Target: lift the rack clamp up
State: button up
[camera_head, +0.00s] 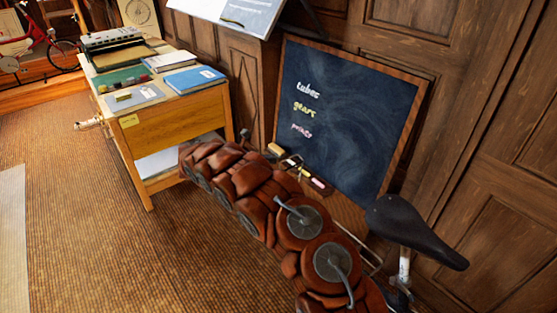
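A small pale metal clamp-like piece (88,123) juts from the left side of the wooden drawer desk, below its top. It looks like the rack clamp, but it is too small to be sure. Nothing is seen touching it from outside the desk. I cannot make out my gripper anywhere in the head view.
The wooden desk (175,128) carries books and a typewriter-like machine (112,38). A chalkboard (345,120) leans on the panelled wall. A brown padded, segmented shape (255,180) with grey discs crosses the foreground, near a black saddle (415,232).

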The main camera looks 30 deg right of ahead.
jog(key=shift+v, duration=1.95)
